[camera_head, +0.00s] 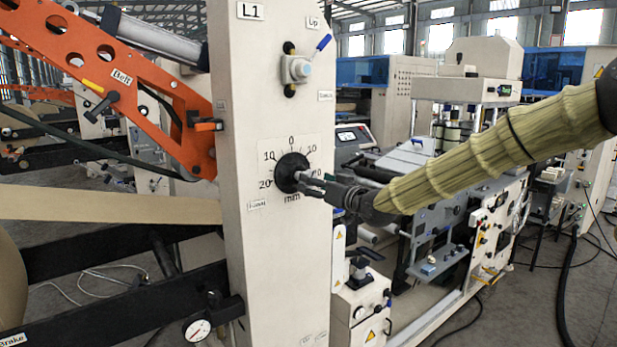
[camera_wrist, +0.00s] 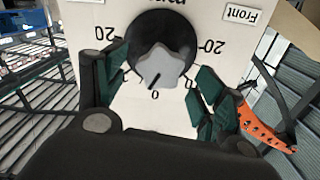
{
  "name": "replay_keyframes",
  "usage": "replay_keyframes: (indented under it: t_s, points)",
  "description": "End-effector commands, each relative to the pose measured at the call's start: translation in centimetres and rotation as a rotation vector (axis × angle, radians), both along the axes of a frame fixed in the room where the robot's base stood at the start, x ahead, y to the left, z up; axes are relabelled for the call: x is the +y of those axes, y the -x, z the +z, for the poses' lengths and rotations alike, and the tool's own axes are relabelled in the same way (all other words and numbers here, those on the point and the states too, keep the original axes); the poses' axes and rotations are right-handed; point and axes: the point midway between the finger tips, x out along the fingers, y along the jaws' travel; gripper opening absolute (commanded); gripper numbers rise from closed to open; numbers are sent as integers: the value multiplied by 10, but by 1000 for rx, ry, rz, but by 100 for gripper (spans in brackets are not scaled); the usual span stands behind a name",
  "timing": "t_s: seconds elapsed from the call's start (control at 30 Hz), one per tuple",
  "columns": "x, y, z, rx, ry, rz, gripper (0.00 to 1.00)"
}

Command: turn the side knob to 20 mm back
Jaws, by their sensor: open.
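The side knob is a round black dial (camera_head: 291,173) on the front face of the white post, with a printed mm scale marked 0 at top and 10 and 20 to each side. The wrist view shows it upside down, with a grey winged grip (camera_wrist: 160,68) in the middle of the black disc. The dark line on the grip points at or very near 0. My gripper (camera_head: 312,184) is at the knob from the right. In the wrist view its green-padded fingers (camera_wrist: 160,88) are open on either side of the grip, with no clear contact.
A "Front" label (camera_wrist: 240,14) is beside the scale. Above the knob are a valve with a blue lever (camera_head: 298,68) and the L1 label (camera_head: 250,11). An orange arm (camera_head: 130,85) stands left of the post. A machine (camera_head: 465,215) stands behind my arm.

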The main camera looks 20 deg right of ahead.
Motion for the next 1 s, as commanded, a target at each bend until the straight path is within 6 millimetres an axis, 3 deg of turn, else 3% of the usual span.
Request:
replay_keyframes:
  t_s: [0.33,0.8,1.0]
  points:
    - [11,-31,1,0,1,-1,69]
    - [14,-38,-1,0,0,0,69]
    - [14,-38,0,0,0,0,33]
